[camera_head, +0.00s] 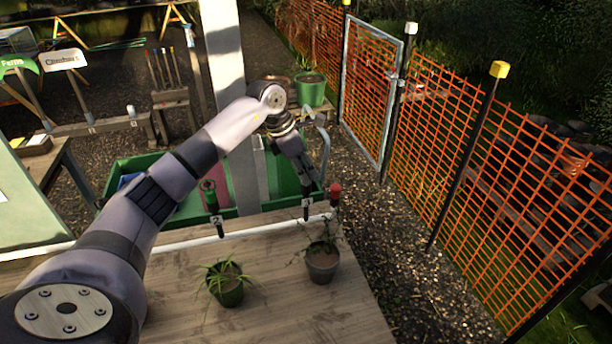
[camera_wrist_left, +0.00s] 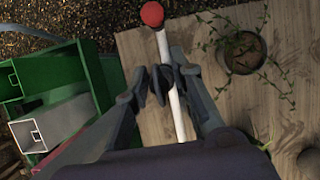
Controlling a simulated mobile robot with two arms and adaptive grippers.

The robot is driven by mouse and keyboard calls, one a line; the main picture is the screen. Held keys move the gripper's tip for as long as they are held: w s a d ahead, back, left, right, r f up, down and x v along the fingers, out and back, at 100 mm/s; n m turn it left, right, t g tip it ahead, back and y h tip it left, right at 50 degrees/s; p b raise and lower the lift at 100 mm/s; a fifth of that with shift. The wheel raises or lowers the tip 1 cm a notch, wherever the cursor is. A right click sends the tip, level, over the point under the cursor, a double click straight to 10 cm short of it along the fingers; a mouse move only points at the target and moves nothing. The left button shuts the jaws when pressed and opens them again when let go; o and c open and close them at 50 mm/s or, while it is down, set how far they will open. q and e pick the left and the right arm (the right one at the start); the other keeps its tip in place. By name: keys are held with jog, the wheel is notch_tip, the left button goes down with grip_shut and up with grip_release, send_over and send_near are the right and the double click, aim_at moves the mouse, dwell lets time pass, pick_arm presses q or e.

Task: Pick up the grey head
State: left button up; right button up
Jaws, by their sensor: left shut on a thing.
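My left gripper (camera_head: 305,172) reaches down over the table's back edge, above the holder marked 1 (camera_head: 306,205). It is shut, with a small dark grey piece between its fingertips, which I take for the grey head. The fingers hide most of it. In the left wrist view the fingertips (camera_wrist_left: 165,85) close in front of the white rail (camera_wrist_left: 180,115). I cannot tell whether the piece still touches its holder. My right gripper is not in view.
A red knob (camera_head: 335,190) is at the rail's end. Two potted plants (camera_head: 229,291) (camera_head: 321,264) stand on the wooden table (camera_head: 280,310). A green bin (camera_head: 125,175) is behind, an orange mesh fence (camera_head: 445,145) right.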

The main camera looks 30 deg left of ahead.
pick_arm(q)
jog(key=shift+c, duration=0.4)
jog(key=shift+r, duration=0.1)
jog(key=shift+r, duration=0.5)
notch_tip(320, 180, up, 19)
jog(key=b, duration=0.3)
jog(key=shift+b, duration=0.4)
jog(key=shift+r+p, duration=2.45)
jog(key=shift+p, duration=0.35)
